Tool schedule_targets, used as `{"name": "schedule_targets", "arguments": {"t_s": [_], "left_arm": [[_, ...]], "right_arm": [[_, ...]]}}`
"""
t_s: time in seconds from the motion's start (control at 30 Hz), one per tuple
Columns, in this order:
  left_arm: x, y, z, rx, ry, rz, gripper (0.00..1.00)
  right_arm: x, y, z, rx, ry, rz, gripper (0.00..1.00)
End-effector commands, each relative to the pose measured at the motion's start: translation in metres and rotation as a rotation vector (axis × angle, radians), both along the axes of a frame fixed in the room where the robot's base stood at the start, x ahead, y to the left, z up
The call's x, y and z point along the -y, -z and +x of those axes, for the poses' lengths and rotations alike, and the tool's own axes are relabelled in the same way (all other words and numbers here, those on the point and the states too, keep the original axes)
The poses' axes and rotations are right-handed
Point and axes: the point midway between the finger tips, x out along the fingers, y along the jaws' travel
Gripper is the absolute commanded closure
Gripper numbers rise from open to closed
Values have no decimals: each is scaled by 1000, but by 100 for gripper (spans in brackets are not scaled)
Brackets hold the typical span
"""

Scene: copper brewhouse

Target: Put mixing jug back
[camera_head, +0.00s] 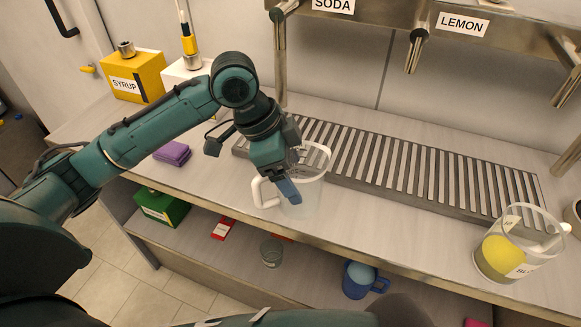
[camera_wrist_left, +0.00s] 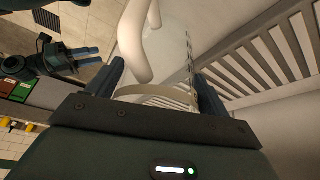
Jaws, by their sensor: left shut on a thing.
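A clear jug with a white handle (camera_head: 311,198) stands at the front edge of the counter, in front of the drip grate; I take it for the mixing jug. My left gripper (camera_head: 289,182) is shut on it at the rim. In the left wrist view the jug (camera_wrist_left: 165,50) lies between the two fingers of my left gripper (camera_wrist_left: 158,88), its white handle toward the camera. Whether its base touches the counter is hard to tell. My right gripper (camera_wrist_left: 88,60) shows at the left of the wrist view, its fingers apart and empty.
A slatted drip grate (camera_head: 400,168) runs along the counter under the SODA and LEMON taps. A jug with yellow contents (camera_head: 497,258) stands at the right. A yellow SYRUP box (camera_head: 148,78) and purple cloth (camera_head: 172,153) are at the left. The lower shelf holds a blue mug (camera_head: 357,284) and glass (camera_head: 271,252).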

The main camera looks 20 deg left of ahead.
Motion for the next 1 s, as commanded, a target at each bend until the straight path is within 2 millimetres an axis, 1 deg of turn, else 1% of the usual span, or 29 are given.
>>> {"name": "schedule_targets", "arguments": {"t_s": [0.03,0.07,0.27,0.3,0.53,0.63,0.77,1.0], "left_arm": [[0,2,0,-2,-1,0,57],[0,2,0,-1,-1,1,18],[0,2,0,-2,-1,0,1],[0,1,0,-2,-1,0,0],[0,0,0,0,0,0,0],[-3,-8,0,2,-2,0,0],[-11,-29,-3,3,-2,1,0],[-30,-78,-9,3,-3,0,0]], "right_arm": [[0,-1,0,0,0,0,64],[0,0,0,-1,0,-2,64],[0,0,0,-1,0,-2,64],[0,0,0,-1,0,-2,64],[0,2,-1,-2,-1,-3,64],[0,1,-1,-3,-1,-3,64],[1,-2,-1,-4,-4,-9,64],[1,-4,-3,-9,-9,-23,64]]}}
